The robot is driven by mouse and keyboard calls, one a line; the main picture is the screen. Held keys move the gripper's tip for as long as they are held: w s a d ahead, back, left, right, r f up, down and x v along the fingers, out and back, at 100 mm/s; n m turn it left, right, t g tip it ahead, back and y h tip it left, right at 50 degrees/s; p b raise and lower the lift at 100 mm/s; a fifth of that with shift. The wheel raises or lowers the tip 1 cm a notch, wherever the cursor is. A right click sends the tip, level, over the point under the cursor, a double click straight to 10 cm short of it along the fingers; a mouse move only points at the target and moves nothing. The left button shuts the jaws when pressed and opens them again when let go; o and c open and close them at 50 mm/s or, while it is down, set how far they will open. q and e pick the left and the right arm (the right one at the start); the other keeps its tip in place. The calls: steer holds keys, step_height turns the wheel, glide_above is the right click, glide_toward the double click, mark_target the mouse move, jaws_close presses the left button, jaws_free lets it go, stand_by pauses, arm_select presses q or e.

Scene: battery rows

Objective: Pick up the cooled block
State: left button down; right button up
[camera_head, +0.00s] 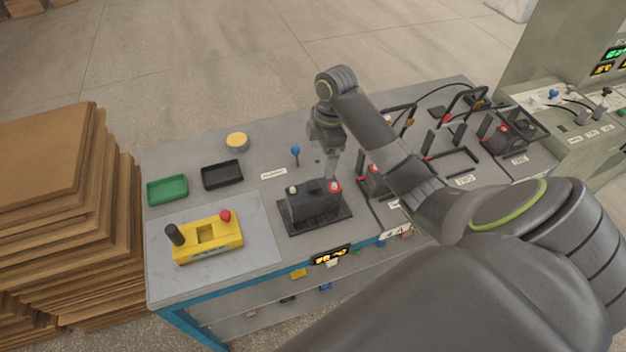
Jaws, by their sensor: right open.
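A dark block (314,203) with a red cap and a pale cap on top sits upright on a black base plate (290,229) at the middle of the bench. Another dark block (376,181) is partly hidden behind my right arm, and a third dark block (509,139) stands at the far right. I cannot tell from looks which one is cooled. My right gripper (331,178) is open, pointing down at the top of the middle block, near its red cap. Whether the fingers touch it is unclear. My left gripper is out of view.
A yellow box (207,243) with a black handle and red button is at the front left. Green (167,190) and black (222,175) trays, a yellow disc (237,140) and a blue-knobbed lever (295,153) lie behind. Black frames with handles crowd the right. Cardboard stacks (60,215) stand left.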

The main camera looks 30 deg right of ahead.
steer(key=w+r, duration=0.1)
steer(key=b, duration=0.9)
glide_toward(314, 184)
step_height(314, 184, down, 6)
steer(key=shift+a+r, duration=0.1)
steer(key=shift+a, duration=0.05)
steer(key=shift+a+f+p, duration=0.1)
steer(key=shift+f+p, duration=0.25)
steer(key=shift+p, duration=0.05)
steer(key=shift+w+a+f, duration=0.1)
steer(key=shift+f, duration=0.75)
steer(key=shift+a+f+p, duration=0.1)
steer(key=shift+f+p, duration=0.25)
steer(key=shift+p, duration=0.1)
steer(key=shift+n, duration=0.3)
steer(key=f, duration=0.3)
steer(key=f+p, duration=0.1)
steer(key=shift+w+a+f, duration=0.1)
steer(key=shift+a+f, duration=0.05)
steer(key=shift+a, duration=0.1)
steer(key=shift+c, duration=0.4)
